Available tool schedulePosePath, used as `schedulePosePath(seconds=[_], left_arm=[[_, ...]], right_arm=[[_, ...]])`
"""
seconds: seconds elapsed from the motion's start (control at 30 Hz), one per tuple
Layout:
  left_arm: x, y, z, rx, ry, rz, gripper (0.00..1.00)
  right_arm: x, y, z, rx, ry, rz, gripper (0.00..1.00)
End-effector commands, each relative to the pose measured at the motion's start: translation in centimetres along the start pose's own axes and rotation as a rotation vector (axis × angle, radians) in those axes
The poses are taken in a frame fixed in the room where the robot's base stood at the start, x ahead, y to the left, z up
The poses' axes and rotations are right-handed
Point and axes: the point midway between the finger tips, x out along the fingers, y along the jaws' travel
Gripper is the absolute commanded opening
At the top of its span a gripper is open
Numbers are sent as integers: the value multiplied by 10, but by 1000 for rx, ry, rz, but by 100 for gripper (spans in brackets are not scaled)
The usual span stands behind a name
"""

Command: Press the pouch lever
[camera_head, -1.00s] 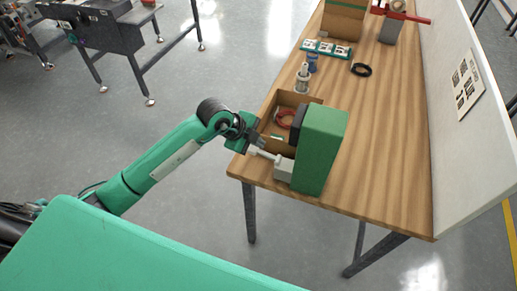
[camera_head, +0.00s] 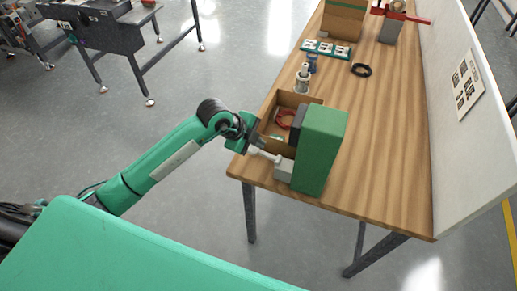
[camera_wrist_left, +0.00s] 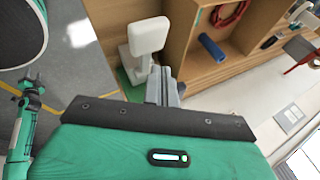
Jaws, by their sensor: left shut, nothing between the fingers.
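The pouch machine (camera_head: 320,150) has a green body and a pale grey-white base and stands at the near left corner of the wooden table. Its white lever (camera_head: 264,155) sticks out to the left, toward my arm. My left gripper (camera_head: 253,142) is beside the lever's outer end. In the left wrist view, the lever's white pad (camera_wrist_left: 147,36) is just beyond the shut, empty fingers (camera_wrist_left: 163,84). I cannot tell whether the fingers touch the lever.
An open wooden box (camera_head: 287,99) behind the machine holds a red coil (camera_head: 285,119). A white bottle (camera_head: 302,78), a black ring (camera_head: 361,70) and a card strip (camera_head: 326,49) lie farther back. A white panel (camera_head: 455,130) borders the table's right side. The table's middle is clear.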

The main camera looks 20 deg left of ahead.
Motion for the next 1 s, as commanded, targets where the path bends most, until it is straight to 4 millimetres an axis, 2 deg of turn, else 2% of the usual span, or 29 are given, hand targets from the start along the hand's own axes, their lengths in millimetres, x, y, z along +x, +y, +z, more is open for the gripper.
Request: schedulePosePath(seconds=[0.37, 1.0], left_arm=[[0, 0, 0, 0, 0, 0, 0], [6, 4, 4, 0, 0, 0, 0]], right_arm=[[0, -4, -1, 0, 1, -4, 43], [3, 0, 1, -2, 0, 0, 43]])
